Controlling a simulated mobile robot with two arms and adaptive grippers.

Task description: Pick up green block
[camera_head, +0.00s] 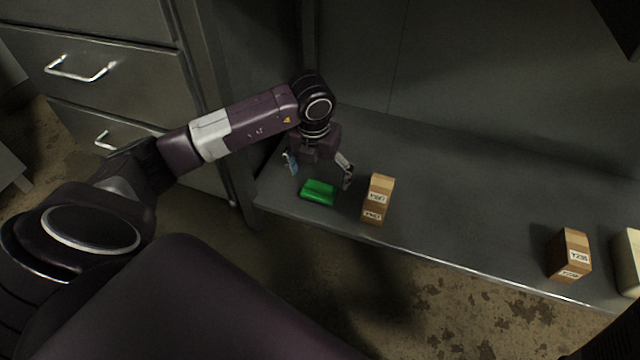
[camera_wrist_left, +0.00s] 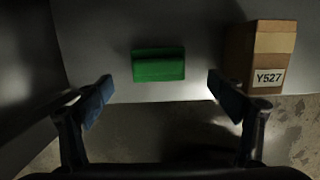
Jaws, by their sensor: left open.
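The green block (camera_head: 318,193) lies on a low grey shelf, close to its front edge. In the left wrist view the green block (camera_wrist_left: 158,66) sits near the middle, beyond and between my fingertips. My left gripper (camera_head: 319,171) is open and empty, pointing down above the block. In the left wrist view my left gripper (camera_wrist_left: 157,97) shows its two fingers spread wider than the block, with no contact visible. My right gripper is not in view.
A labelled cardboard box (camera_head: 378,199) stands just right of the block, near my right-hand finger. Another box (camera_head: 569,255) and a pale box (camera_head: 628,262) stand far right. A drawer cabinet (camera_head: 100,70) is at left. The shelf (camera_head: 470,200) is clear between the boxes.

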